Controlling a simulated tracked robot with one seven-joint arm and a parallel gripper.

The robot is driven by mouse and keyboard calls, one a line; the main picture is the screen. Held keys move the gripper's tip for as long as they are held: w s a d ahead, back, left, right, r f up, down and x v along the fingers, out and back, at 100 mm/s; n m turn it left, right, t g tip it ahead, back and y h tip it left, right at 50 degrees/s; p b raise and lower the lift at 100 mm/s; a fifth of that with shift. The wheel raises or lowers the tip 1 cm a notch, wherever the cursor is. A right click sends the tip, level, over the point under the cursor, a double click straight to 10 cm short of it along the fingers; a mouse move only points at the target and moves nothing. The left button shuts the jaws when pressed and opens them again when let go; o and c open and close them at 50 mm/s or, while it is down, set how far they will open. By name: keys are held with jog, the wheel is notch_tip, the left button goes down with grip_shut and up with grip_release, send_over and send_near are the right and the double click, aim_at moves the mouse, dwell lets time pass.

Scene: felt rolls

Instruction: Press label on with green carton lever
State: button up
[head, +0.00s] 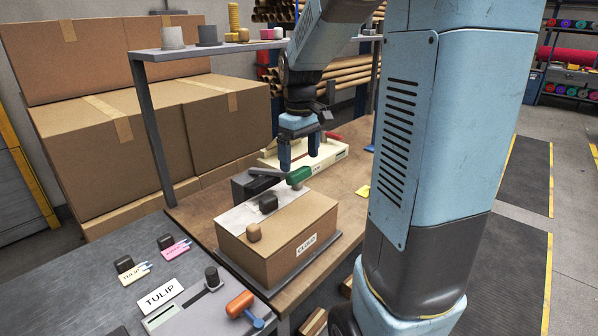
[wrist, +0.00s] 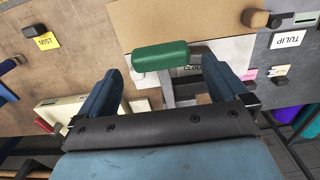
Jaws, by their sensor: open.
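The green lever handle (head: 299,175) stands at the back of the brown carton (head: 278,235), joined to a grey arm over a dark block (head: 243,187). A white label reading CLOUD (head: 306,244) is on the carton's front face. A pale sheet (head: 236,215) covers part of its top. My gripper (head: 299,163) is open and points down just above and behind the handle. In the wrist view the green handle (wrist: 161,56) lies across the gap between the spread fingers of my gripper (wrist: 160,76). I cannot tell whether they touch it.
A cream device (head: 325,155) with a red handle stands behind. A grey shelf (head: 245,50) spans above the bench. A yellow MIST label (wrist: 47,41) lies on bare bench.

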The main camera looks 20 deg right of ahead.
aim_at(300, 170)
jog(key=shift+f, duration=2.55)
